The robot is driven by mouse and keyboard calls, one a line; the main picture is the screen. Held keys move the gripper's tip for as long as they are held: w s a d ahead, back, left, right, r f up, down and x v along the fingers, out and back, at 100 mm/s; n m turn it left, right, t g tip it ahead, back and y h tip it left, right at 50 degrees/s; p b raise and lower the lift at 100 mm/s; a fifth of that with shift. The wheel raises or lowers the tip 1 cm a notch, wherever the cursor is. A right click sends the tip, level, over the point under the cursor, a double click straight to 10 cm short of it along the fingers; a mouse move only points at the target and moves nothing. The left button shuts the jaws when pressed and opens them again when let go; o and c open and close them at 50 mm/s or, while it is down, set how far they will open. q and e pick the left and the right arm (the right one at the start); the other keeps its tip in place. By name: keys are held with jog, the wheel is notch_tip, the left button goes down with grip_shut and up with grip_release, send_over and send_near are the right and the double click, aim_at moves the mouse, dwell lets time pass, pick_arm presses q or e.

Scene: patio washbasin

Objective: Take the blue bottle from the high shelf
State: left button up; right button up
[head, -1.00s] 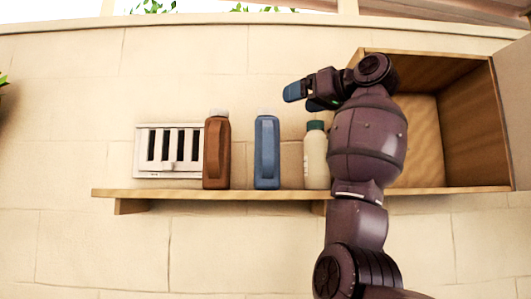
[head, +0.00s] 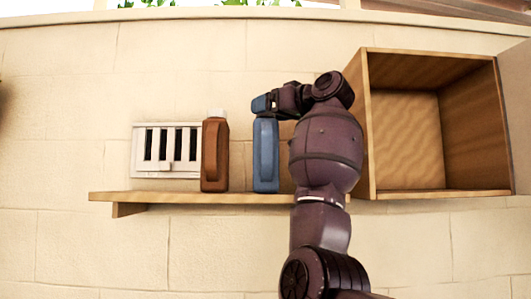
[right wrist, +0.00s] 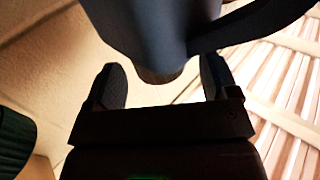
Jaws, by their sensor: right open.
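The blue bottle (head: 266,158) stands upright on the wooden shelf (head: 170,197), between a brown bottle and my right arm. In the right wrist view the two fingers (right wrist: 162,80) are apart. The blue bottle's body (right wrist: 150,25) fills the top there, and its capped end shows between the fingers. Whether the fingers touch it I cannot tell. My left gripper is not in view.
A brown bottle (head: 215,155) stands just left of the blue one. A white slotted vent (head: 165,150) is on the wall behind. An open, empty wooden cabinet (head: 437,195) is at the right. A dark green ridged thing (right wrist: 14,140) shows in the right wrist view.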

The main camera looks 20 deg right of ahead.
grip_shut()
jog(key=shift+r, duration=0.1)
dwell(0.3)
jog(key=shift+r, duration=0.1)
